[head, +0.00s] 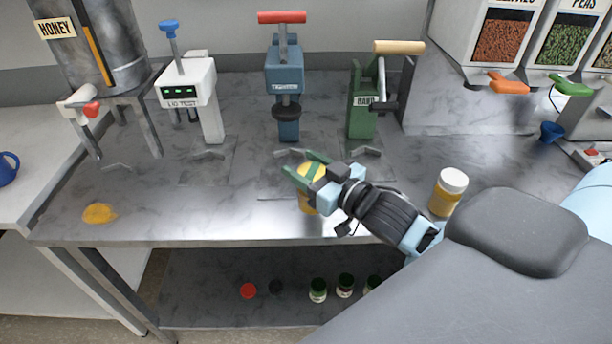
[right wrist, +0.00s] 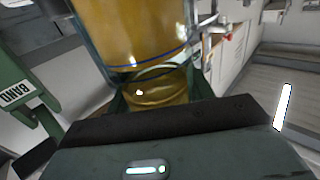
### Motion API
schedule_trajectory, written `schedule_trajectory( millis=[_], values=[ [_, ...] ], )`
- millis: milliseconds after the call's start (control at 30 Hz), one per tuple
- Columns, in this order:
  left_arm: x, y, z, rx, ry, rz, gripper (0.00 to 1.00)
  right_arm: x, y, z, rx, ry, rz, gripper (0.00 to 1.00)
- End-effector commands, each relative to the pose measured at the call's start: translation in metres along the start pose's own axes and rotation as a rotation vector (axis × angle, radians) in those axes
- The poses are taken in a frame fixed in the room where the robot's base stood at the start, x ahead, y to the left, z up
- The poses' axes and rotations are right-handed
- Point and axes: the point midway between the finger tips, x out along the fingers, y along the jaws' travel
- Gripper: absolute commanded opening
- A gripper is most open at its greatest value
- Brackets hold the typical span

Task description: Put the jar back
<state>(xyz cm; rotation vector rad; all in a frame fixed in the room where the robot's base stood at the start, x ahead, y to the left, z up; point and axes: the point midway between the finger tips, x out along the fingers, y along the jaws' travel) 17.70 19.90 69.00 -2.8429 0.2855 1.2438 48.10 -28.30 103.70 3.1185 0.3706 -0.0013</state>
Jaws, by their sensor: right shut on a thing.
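My right gripper (head: 307,168) is shut on a jar filled with amber honey (head: 308,201), near the front of the bench below the blue press. The fingers and wrist hide part of this jar. In the right wrist view the amber jar (right wrist: 140,35) fills the top middle, with a blue line around it, between the green fingers. I cannot tell whether its base touches the bench. A second amber jar with a white lid (head: 448,191) stands upright on the bench to the right of my right gripper. My left gripper is not in view.
A honey tank (head: 122,45), a white device (head: 187,82), a blue press (head: 285,75) and a green press (head: 361,100) line the back. A honey puddle (head: 99,213) lies at the bench's left. Several lids and small jars (head: 318,290) are on the lower shelf.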

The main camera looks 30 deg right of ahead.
Motion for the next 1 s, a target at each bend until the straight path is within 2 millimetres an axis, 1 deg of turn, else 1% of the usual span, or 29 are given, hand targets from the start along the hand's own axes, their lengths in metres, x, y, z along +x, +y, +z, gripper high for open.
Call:
schedule_trajectory(
  millis=[133, 233, 300, 400, 500, 800, 933, 967, 1000],
  values=[
    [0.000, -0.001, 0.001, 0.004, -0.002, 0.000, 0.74, 0.001, 0.001, -0.002, 0.000, 0.004, -0.001, 0.00],
    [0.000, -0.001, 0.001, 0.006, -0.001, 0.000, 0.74, 0.007, 0.007, -0.002, -0.002, 0.005, 0.000, 0.00],
    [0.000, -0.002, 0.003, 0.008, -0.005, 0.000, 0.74, 0.007, 0.007, 0.011, 0.003, 0.000, 0.001, 0.00],
    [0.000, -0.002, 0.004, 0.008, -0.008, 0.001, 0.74, 0.006, 0.007, 0.025, 0.003, 0.001, 0.001, 0.00],
    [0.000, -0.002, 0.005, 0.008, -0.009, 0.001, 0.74, 0.006, 0.007, 0.033, 0.001, 0.003, 0.001, 0.00],
    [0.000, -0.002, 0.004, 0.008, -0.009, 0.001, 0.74, 0.006, 0.006, 0.034, 0.000, 0.006, -0.001, 0.00],
    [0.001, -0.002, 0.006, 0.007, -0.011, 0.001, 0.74, 0.006, 0.006, 0.038, 0.000, 0.004, 0.000, 0.00],
    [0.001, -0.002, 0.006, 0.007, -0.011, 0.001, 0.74, 0.006, 0.006, 0.039, 0.001, 0.001, 0.000, 0.55],
    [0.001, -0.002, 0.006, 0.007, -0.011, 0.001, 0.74, 0.006, 0.006, 0.038, 0.000, 0.002, 0.000, 0.60]
  ],
)
